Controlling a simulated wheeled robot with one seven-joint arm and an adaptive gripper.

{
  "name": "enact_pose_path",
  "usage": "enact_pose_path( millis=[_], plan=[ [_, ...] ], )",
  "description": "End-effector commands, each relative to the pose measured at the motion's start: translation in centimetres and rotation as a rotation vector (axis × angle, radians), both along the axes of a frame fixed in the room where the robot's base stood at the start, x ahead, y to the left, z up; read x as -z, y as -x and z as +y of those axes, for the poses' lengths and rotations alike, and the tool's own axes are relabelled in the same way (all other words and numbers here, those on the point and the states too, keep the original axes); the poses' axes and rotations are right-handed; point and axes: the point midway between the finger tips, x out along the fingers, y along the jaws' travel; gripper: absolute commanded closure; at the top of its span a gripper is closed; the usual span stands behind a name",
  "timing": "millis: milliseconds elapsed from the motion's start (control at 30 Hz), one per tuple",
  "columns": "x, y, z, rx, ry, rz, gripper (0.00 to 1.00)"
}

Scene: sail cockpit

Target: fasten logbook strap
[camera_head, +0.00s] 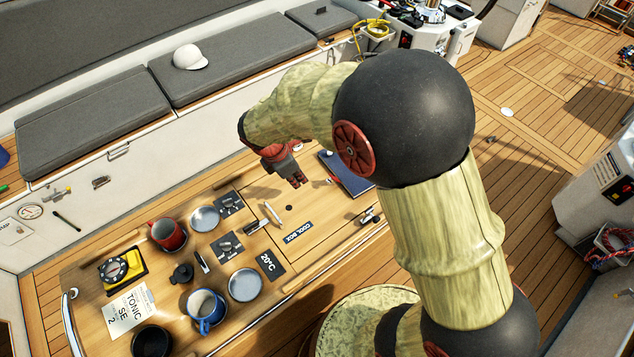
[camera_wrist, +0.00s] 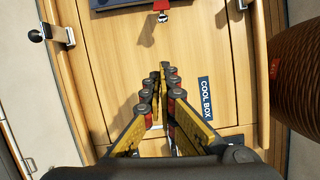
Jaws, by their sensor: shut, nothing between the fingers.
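The dark blue logbook (camera_head: 345,174) lies on the wooden table, partly behind my arm in the head view. In the wrist view only its near edge (camera_wrist: 125,5) shows at the top. A small red, white and dark piece (camera_wrist: 161,12), perhaps the strap's end, sits at that edge; the rest of the strap is out of view. My gripper (camera_head: 297,182) is above the table, just left of the logbook in the head view. In the wrist view its fingers (camera_wrist: 165,70) are together and empty, apart from the logbook and the red piece.
A COOL BOX label (camera_head: 297,232) is on the table near my gripper. Mugs (camera_head: 168,234), plates (camera_head: 244,285) and a yellow instrument (camera_head: 123,268) stand farther left. A metal latch (camera_wrist: 58,35) is at the table's edge. The wood between gripper and logbook is clear.

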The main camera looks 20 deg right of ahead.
Motion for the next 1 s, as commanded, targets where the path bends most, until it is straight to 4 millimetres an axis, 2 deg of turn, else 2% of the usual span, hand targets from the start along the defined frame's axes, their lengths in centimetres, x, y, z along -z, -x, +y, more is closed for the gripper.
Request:
enact_pose_path(
  millis=[167,267,767,800,1000],
  plan=[
    [0.3,0.0,-0.1,0.0,0.0,0.002,1.0],
    [1.2,0.0,-0.4,0.0,0.001,0.003,1.0],
    [10.0,-0.9,-3.1,0.0,0.001,0.003,1.0],
    [8.9,-1.2,-3.8,0.002,-0.001,-0.004,1.0],
    [7.5,-1.3,-5.6,0.001,-0.001,0.0,1.0]
  ],
)
